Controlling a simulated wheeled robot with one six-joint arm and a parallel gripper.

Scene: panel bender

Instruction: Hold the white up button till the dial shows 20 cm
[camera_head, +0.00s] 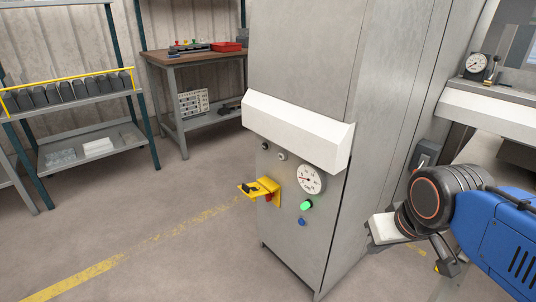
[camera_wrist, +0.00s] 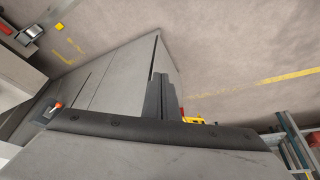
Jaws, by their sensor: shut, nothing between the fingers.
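The grey cabinet's front panel (camera_head: 285,235) carries a small white button (camera_head: 282,156), with a black button (camera_head: 264,146) to its left. Both sit just under a white hood. The round white dial (camera_head: 310,179) is to the right, its red needle pointing left; its numbers are too small to read. My gripper (camera_head: 382,230) is to the right of the cabinet, apart from the panel and its buttons. In the wrist view my gripper's dark fingers (camera_wrist: 161,97) are together and empty, with the cabinet's grey side behind. The white button and dial do not show there.
A yellow bracket with a red part (camera_head: 263,189) juts from the panel, left of a lit green button (camera_head: 306,205) and a blue button (camera_head: 302,221). A second machine with another dial (camera_head: 477,65) stands at right. Floor before the panel is clear; shelves (camera_head: 85,100) stand at left.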

